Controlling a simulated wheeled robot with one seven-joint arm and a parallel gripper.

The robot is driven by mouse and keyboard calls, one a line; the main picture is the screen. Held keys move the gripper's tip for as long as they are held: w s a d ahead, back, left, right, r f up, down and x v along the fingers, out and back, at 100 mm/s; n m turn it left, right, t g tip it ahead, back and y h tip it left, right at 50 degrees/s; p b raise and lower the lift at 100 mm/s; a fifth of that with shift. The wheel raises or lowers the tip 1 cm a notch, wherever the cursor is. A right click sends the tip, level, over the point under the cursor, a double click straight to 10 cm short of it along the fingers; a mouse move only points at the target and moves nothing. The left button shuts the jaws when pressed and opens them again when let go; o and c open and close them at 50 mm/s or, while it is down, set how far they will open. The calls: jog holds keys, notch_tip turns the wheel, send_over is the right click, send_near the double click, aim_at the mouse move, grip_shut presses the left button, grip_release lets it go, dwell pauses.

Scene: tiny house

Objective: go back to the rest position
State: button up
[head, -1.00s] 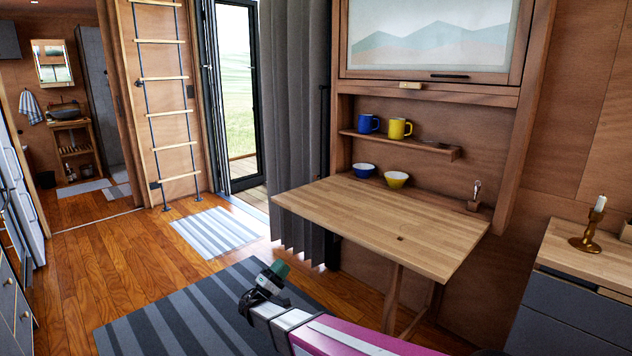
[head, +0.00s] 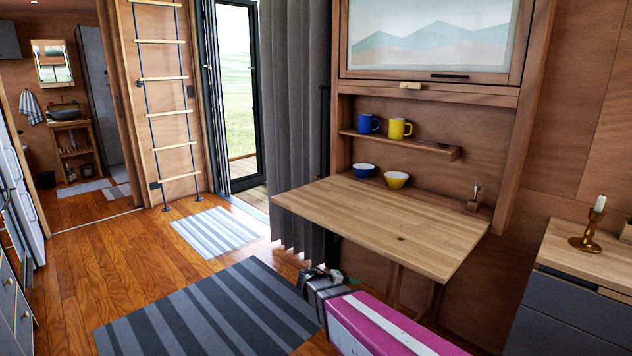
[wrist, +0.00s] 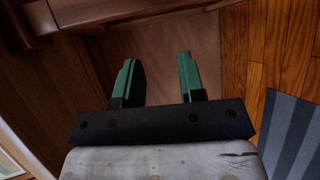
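My gripper (wrist: 158,78) shows in the wrist view with its two green fingers apart and nothing between them. Behind the fingers are a wooden panel and the plank floor. In the head view my arm reaches in from the bottom, low in front of the fold-down wooden table (head: 400,225). The gripper end is mostly hidden there behind the wrist, close to the table's front-left side and below its top.
On the shelf (head: 400,142) stand a blue mug (head: 368,123) and a yellow mug (head: 399,128). A blue bowl (head: 364,170) and a yellow bowl (head: 396,179) sit at the table's back. A candle holder (head: 588,240) stands right. The striped dark rug (head: 205,310) is clear.

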jog(key=s+d+m+g+y, duration=0.3)
jog(key=s+d+y, duration=0.3)
jog(key=s+y, duration=0.5)
jog(key=m+y, duration=0.1)
jog(key=y, duration=0.1)
jog(key=shift+f+m+y, duration=0.15)
jog(key=shift+m+y, duration=0.15)
